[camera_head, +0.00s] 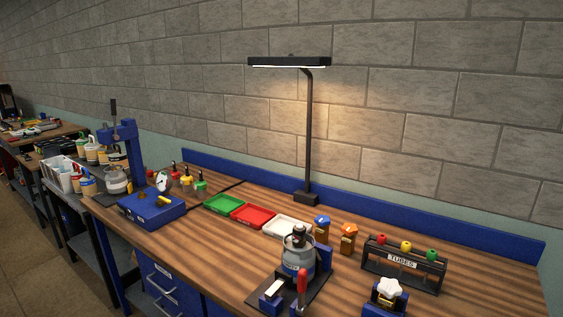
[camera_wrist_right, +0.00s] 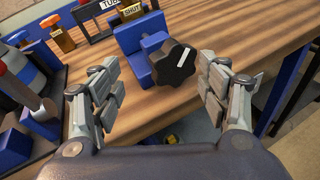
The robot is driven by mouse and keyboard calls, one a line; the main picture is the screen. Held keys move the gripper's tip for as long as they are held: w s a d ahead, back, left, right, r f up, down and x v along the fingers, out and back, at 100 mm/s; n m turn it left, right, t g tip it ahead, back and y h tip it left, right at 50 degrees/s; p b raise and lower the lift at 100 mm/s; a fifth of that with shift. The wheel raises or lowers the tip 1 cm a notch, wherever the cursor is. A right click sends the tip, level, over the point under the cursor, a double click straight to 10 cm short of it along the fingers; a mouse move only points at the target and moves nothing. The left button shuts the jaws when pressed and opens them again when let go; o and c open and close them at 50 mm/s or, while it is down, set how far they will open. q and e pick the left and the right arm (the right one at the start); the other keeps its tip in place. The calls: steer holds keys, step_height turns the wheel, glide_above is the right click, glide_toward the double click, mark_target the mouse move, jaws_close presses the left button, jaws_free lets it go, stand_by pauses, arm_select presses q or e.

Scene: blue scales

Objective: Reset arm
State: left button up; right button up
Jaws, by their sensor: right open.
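My right gripper (camera_wrist_right: 158,95) shows in the right wrist view, its two grey fingers spread wide apart with nothing between the pads. Ahead of the fingers is a black lobed knob (camera_wrist_right: 174,62) with a white line, mounted on a blue block (camera_wrist_right: 135,40) on the wooden bench. The knob appears beyond the fingertips, and I cannot tell the exact gap. Neither of my grippers shows in the head view, and my left gripper is in no frame.
A lamp (camera_head: 309,140) stands at the back. The bench edge is close to the right finger.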

steer(key=s+d+f+m+g+y, duration=0.2)
steer(key=s+f+m+g+y, duration=0.1)
steer(key=s+f+m, duration=0.3)
steer(key=s+d+f+m+g+y, duration=0.2)
steer(key=s+d+f+m+y, duration=0.15)
steer(key=s+f, duration=0.3)
steer(key=s+d+r+m+y, duration=0.1)
steer(key=s+r+m+y, duration=0.2)
steer(key=s+m, duration=0.3)
steer(key=s+d+r+m+y, duration=0.1)
steer(key=s+r+m+y, duration=0.2)
steer(key=s+m, duration=0.35)
step_height(320, 180, down, 29)
steer(key=s+n+g+b, duration=0.1)
steer(key=s, duration=0.1)
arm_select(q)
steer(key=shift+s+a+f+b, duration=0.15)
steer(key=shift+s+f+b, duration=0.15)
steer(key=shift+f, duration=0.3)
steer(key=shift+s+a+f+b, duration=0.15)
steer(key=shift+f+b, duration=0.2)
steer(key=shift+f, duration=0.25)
arm_select(e)
steer(key=s+d+f+g, duration=0.1)
steer(key=s+d+f, duration=0.1)
steer(key=s+f, duration=1.4)
steer(key=shift+s+d+n+g, duration=0.25)
steer(key=shift+s+n+g, duration=0.05)
steer(key=shift+s, duration=0.05)
